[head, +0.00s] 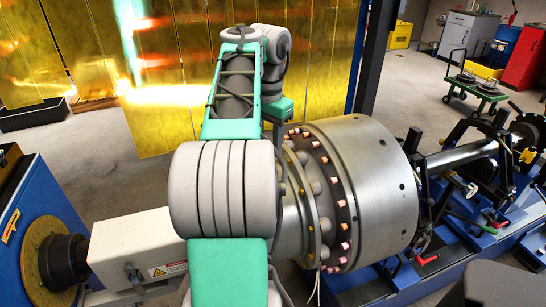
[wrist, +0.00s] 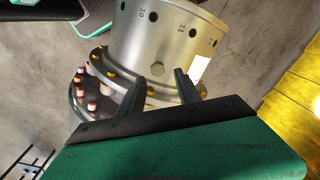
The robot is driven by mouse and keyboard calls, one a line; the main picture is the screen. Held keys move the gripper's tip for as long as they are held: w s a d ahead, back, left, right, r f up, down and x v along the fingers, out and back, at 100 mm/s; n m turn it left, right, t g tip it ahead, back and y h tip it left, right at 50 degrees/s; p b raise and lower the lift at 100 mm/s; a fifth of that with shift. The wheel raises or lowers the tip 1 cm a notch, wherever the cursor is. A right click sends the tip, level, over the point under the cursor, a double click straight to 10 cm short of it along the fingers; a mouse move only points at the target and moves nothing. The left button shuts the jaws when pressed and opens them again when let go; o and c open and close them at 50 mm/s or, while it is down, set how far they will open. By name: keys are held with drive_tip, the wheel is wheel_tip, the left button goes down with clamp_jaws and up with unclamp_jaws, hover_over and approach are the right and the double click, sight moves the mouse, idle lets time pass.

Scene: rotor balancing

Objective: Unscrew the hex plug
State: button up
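The hex plug (wrist: 158,69) is a small six-sided head in the side of the silvery metal rotor drum (wrist: 168,42). My gripper (wrist: 160,76) is open in the wrist view, with one dark finger on each side of the plug in the picture. No contact with the plug shows, and the distance to it is hard to judge. In the head view the same rotor (head: 373,185) lies on a horizontal axis. My arm covers part of it there, and my gripper and the plug are hidden.
A flange ring (head: 335,205) with copper-coloured bolts sits beside the drum. Numbered dark holes (wrist: 153,17) run around the drum. A blue machine stand (head: 38,220) is at left, and black clamps (head: 490,165) hold the shaft at right. Yellow translucent curtains (head: 150,70) hang behind.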

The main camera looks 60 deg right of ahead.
drive_tip(key=shift+s+d+f+m, duration=0.1)
drive_tip(key=shift+s+d+m, duration=0.2)
drive_tip(key=shift+s+d, duration=0.2)
wheel_tip(320, 180, down, 8)
drive_tip(key=b, duration=0.7)
drive_tip(key=shift+w+b, duration=0.1)
drive_tip(key=shift+b, duration=0.3)
drive_tip(key=shift+r, duration=0.25)
clamp_jaws()
drive_tip(key=n, duration=0.2)
drive_tip(key=n+b, duration=0.1)
drive_tip(key=n, duration=0.2)
drive_tip(key=shift+f+n, duration=0.25)
drive_tip(key=shift+n, duration=0.15)
drive_tip(key=n+b, duration=0.2)
drive_tip(key=n, duration=0.1)
drive_tip(key=shift+f+n, duration=0.15)
drive_tip(key=shift+n, duration=0.15)
drive_tip(key=n+b, duration=0.1)
drive_tip(key=n, duration=0.1)
drive_tip(key=shift+n, duration=0.3)
drive_tip(key=n, duration=0.3)
drive_tip(key=r+n+b, duration=0.1)
drive_tip(key=n, duration=0.2)
